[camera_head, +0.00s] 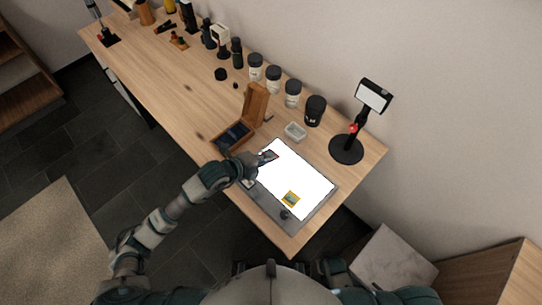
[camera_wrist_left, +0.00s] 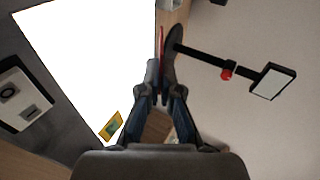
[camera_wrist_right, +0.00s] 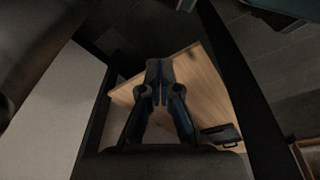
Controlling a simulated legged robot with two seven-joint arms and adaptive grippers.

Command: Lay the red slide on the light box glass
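The light box glass (camera_head: 300,181) glows white on the table and also fills much of the left wrist view (camera_wrist_left: 85,55). My left gripper (camera_head: 263,158) is at the glass's upper left corner. Its fingers (camera_wrist_left: 160,88) are shut on the red slide (camera_head: 271,155), which shows edge-on as a thin red strip in the left wrist view (camera_wrist_left: 161,42). I cannot tell whether the slide touches the glass. A yellow-framed slide (camera_head: 291,198) lies near the glass's lower edge. My right gripper (camera_wrist_right: 159,85) is shut and empty in the right wrist view.
An open wooden slide box (camera_head: 256,104) stands just behind my left gripper. A small clear dish (camera_head: 295,131) and a black-based lamp stand (camera_head: 346,149) are beyond the glass. The middle of the glass is clear.

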